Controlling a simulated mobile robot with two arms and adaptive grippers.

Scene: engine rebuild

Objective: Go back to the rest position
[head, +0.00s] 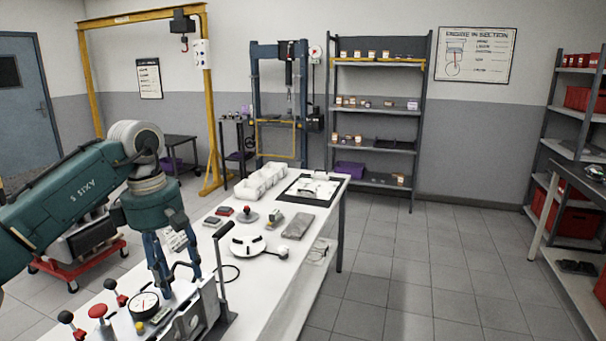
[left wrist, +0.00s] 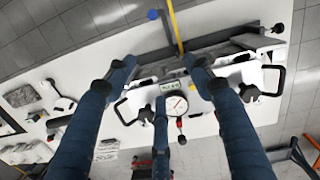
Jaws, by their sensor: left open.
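My left gripper (head: 178,282) hangs from the teal arm and points down over the near part of the white workbench (head: 268,301). Its blue fingers are spread, with nothing held between them. In the left wrist view the open fingers (left wrist: 158,72) frame a round dial gauge (left wrist: 177,105) and part of a grey metal fixture (left wrist: 222,52) beneath. In the head view the dial gauge (head: 143,306) and fixture (head: 198,312) stand close by the fingertips; whether they touch cannot be told. My right gripper is in neither view.
Red-knobbed parts (head: 98,312) and an upright dark lever (head: 220,258) stand near the gripper. A round white fixture (head: 248,245), white bins (head: 262,182) and a black-framed mat (head: 300,201) lie farther along the bench.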

